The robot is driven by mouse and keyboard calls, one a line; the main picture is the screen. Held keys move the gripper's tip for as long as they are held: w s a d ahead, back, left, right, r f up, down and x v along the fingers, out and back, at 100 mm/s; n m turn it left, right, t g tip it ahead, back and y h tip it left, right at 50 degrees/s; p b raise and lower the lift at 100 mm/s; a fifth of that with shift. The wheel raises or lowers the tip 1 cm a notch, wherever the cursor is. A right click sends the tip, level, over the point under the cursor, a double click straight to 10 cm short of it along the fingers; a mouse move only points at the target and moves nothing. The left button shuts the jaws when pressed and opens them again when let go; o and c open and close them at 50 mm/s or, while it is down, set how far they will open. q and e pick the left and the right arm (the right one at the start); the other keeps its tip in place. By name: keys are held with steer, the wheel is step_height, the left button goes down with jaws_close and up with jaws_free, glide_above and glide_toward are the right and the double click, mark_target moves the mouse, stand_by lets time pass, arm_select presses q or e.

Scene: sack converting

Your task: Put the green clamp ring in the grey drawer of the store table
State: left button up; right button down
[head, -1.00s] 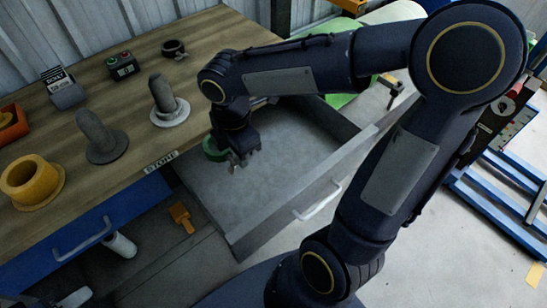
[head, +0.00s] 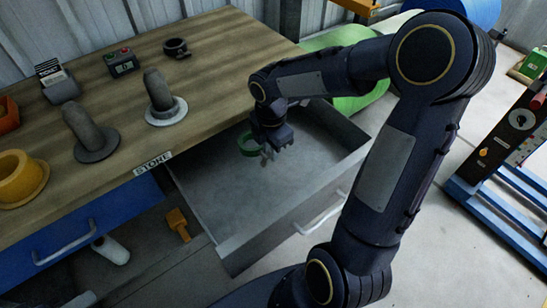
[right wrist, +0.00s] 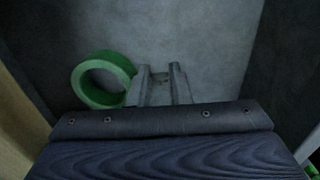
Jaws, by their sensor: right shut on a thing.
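The green clamp ring (head: 249,144) is at my right gripper (head: 268,156), over the open grey drawer (head: 225,205) of the store table (head: 215,60). In the right wrist view the ring (right wrist: 84,86) shows against the grey drawer floor, just left of the fingers (right wrist: 160,82). The fingers are close together, shut on the ring; the exact contact is hard to see. The gripper points down inside the drawer's outline. The gap from ring to drawer floor cannot be told. My left gripper is out of view.
The drawer is otherwise empty. On the table stand two grey spindles on round bases (head: 160,92) (head: 88,130), a yellow flanged part (head: 20,178), a dark ring (head: 176,47) and a small box with buttons (head: 121,62). A closed blue drawer (head: 85,225) is at left.

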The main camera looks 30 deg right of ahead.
mark_target(274, 167)
steer(key=shift+w+d+f, duration=0.35)
steer(key=shift+d+f, duration=0.2)
steer(key=shift+f, duration=0.15)
steer(key=shift+w+d+f+b, duration=0.15)
steer(key=shift+f+b, duration=0.45)
steer(key=shift+f, duration=1.1)
steer(key=shift+f, duration=0.1)
steer(key=shift+s+f+b, duration=0.2)
steer(key=shift+f+b, duration=0.15)
steer(key=shift+f, duration=0.25)
steer(key=c, duration=1.8)
jaws_free()
steer(key=shift+f, duration=0.1)
steer(key=o, duration=0.5)
steer(key=shift+w, duration=0.1)
steer(key=shift+c, duration=0.2)
steer(key=shift+r, duration=0.2)
